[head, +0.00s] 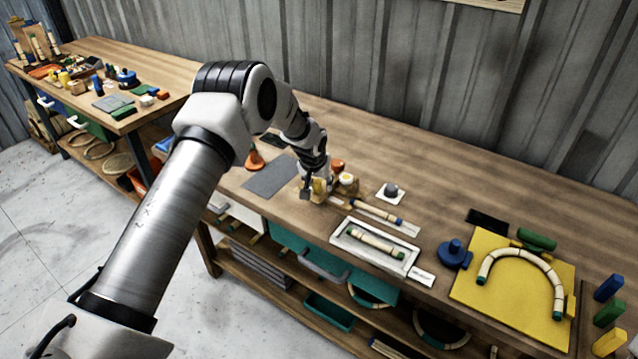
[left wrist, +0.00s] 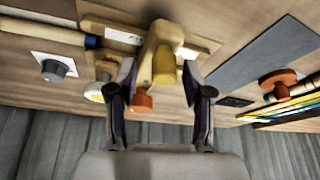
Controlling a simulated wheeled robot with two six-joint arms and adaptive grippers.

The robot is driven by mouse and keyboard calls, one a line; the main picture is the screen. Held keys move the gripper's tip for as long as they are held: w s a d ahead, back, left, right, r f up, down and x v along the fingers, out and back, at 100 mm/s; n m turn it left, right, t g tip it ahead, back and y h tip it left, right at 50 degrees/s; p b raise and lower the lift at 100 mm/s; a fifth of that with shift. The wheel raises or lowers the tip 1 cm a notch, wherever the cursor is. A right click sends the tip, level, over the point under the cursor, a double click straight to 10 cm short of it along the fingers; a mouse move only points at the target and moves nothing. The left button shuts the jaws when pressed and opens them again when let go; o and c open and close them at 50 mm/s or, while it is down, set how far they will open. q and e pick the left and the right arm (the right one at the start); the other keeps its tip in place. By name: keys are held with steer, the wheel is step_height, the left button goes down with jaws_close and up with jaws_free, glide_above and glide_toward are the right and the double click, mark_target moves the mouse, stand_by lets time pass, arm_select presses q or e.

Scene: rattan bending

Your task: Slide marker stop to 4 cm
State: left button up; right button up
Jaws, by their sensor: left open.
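A beige block with a yellow knob, which looks like the marker stop (left wrist: 160,50), sits between the spread fingers of my left gripper (left wrist: 158,88) in the left wrist view. The fingers stand on either side of it, and I cannot tell whether they touch it. In the head view the stop (head: 319,186) is partly covered by my left gripper (head: 309,188), low over the bench. A pale strip with a rattan rod and a blue end (head: 375,212) runs right from there. Any scale marks are too small to read. My right gripper is out of view.
A white tray (head: 349,254) with a green-ended rattan piece lies in front of the strip. Close by stand an orange knob (left wrist: 141,103), a grey knob on a white card (head: 390,191) and a grey mat (head: 270,177). A yellow board (head: 470,297) holds a rattan arch. The bench's back is clear.

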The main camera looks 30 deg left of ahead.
arm_select(q)
steer(key=v, duration=1.1)
steer(key=shift+d, duration=0.2)
steer(key=shift+r, duration=0.15)
